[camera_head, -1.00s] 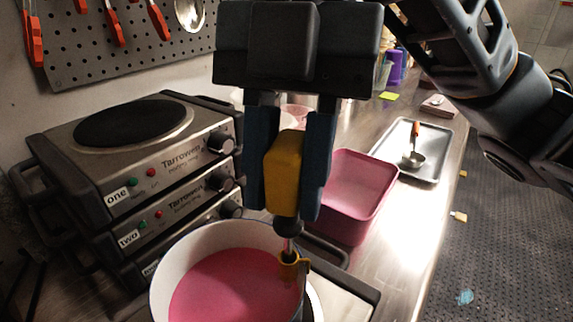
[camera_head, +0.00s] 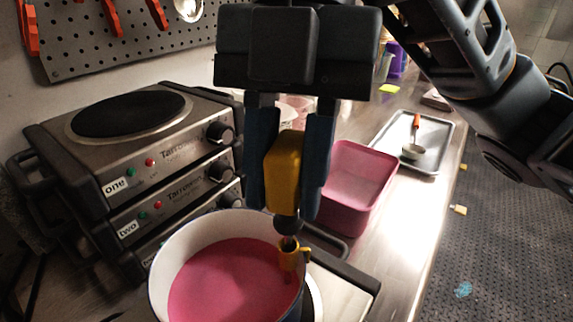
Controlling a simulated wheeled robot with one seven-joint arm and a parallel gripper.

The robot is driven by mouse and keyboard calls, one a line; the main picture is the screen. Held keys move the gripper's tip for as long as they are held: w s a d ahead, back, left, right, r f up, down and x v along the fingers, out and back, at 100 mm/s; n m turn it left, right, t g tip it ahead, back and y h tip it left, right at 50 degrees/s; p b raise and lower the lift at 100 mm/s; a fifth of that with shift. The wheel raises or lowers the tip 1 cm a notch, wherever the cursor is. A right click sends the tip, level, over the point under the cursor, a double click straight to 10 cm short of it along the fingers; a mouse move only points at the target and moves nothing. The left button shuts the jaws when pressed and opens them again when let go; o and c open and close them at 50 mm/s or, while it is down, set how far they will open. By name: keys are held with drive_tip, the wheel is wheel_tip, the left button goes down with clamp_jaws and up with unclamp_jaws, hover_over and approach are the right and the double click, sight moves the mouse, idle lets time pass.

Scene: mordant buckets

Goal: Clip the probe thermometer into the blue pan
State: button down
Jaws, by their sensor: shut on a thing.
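My gripper (camera_head: 287,208) points down over the pan's right rim, its two blue fingers shut on the yellow handle of the probe thermometer (camera_head: 284,172). The thermometer is upright, with a dark collar (camera_head: 287,223) below the fingers. The blue pan (camera_head: 166,262) is white inside, blue outside and holds pink liquid. A yellow clip (camera_head: 290,256) sits on its right rim, directly under the collar. The collar is just above the clip with a small gap. Most of the thin probe is hidden; it appears to run into the clip, but I cannot tell how deep.
Stacked hot plates (camera_head: 160,165) stand to the left. A pink tub (camera_head: 350,205) is close behind the gripper on the right. A metal tray (camera_head: 432,135) with a ladle (camera_head: 413,150) lies farther back. Tools hang on the pegboard (camera_head: 90,40).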

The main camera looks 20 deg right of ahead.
sight(293, 133)
drive_tip(key=shift+f+b, duration=0.3)
drive_tip(key=shift+f, duration=0.45)
idle(0.4)
drive_tip(key=shift+f, duration=0.5)
drive_tip(key=c, duration=0.8)
unclamp_jaws()
drive_tip(key=shift+v, duration=3.95)
